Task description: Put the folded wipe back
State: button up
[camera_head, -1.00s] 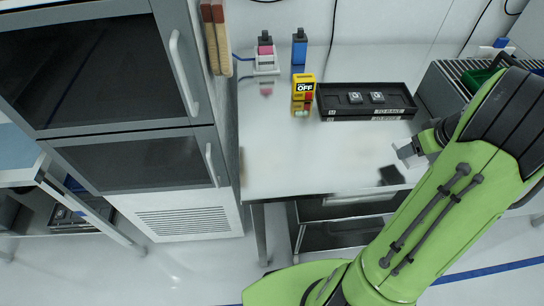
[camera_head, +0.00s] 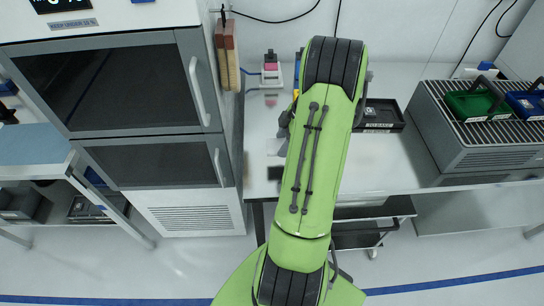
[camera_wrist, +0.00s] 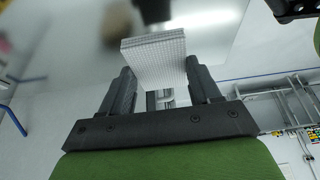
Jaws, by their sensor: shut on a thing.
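The folded wipe (camera_wrist: 154,62) is a white, finely checked square pad. In the wrist view it stands between the two dark fingers of my gripper (camera_wrist: 160,72), which is shut on it, and it sticks out past the fingertips. In the head view my green arm reaches over the bench and hides most of the gripper. A pale patch left of the arm may be the wipe, but I cannot tell. No place for the wipe can be made out clearly; the surface behind it in the wrist view is blurred.
A black tray (camera_head: 384,116) is partly hidden behind the arm. A pink-topped device (camera_head: 271,70) stands at the back. A grey rack (camera_head: 465,140) with green and blue boxes is at right, a cabinet (camera_head: 130,90) at left.

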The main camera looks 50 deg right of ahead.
aim_at(278, 161)
notch_tip(278, 161, down, 6)
jog(key=shift+f+b, duration=0.25)
jog(key=shift+b, duration=0.15)
jog(key=o, duration=1.2)
jog(key=shift+d, duration=0.1)
